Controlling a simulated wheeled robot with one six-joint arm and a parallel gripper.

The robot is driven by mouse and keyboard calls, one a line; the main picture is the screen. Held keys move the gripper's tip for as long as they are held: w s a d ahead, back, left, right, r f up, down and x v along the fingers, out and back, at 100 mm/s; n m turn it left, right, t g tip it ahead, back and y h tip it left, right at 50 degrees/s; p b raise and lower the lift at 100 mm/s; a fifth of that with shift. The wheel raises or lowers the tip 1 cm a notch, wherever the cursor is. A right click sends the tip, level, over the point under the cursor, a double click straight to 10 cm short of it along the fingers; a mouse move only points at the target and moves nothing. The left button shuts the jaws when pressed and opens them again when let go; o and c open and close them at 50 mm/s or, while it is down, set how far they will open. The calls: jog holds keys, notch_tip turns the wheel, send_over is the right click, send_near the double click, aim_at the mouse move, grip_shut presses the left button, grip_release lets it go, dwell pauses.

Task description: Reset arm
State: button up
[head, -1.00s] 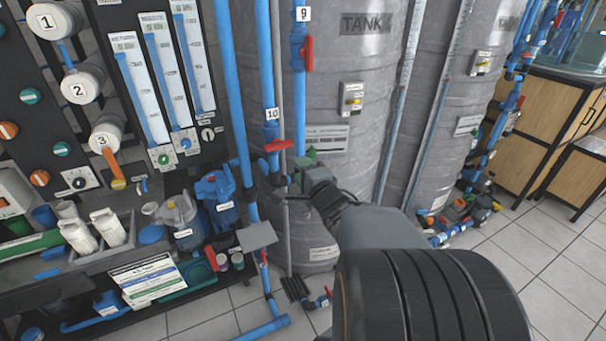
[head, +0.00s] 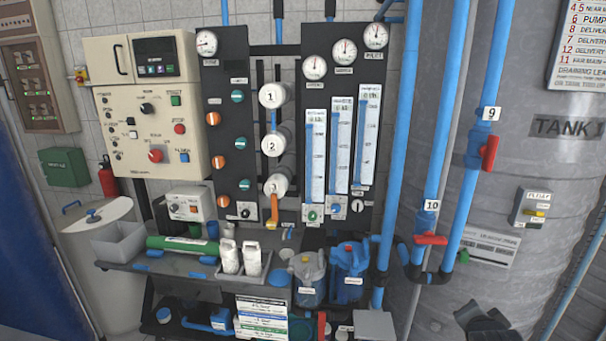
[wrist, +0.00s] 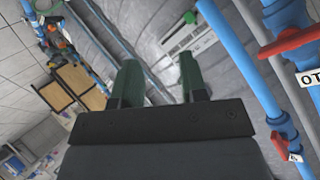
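My gripper (wrist: 160,82) shows in the wrist view with two dark green fingers spread apart and nothing between them. In the head view only a dark end part of my arm (head: 487,322) shows at the lower right edge, in front of the grey tank (head: 545,195). The rest of the arm is out of that view. In the wrist view the fingers point toward the tank's side and its white label plate (wrist: 188,32), with no contact visible.
Blue vertical pipes with red handles (head: 489,153) (head: 431,239) stand left of the tank. They also show at the wrist view's right (wrist: 291,43). The gauge panel (head: 225,160), control box (head: 148,105) and bench with bottles (head: 230,258) fill the left. Tiled floor shows in the wrist view.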

jog(key=s+a+r+n+g+y+p, duration=0.2)
jog(key=a+n, duration=0.2)
jog(key=a, duration=0.3)
jog(key=s+a+r+n+g+y+p, duration=0.2)
jog(key=s+a+n, duration=0.1)
jog(key=a+n, duration=0.2)
jog(key=s+a+r+n+g+y+p, duration=0.1)
jog(key=s+a+r+n+g+p, duration=0.1)
jog(key=a, duration=0.6)
jog(key=shift+s+a+r+n+g+y, duration=0.15)
jog(key=shift+s+a+n+g+y, duration=0.25)
jog(key=shift+n, duration=0.8)
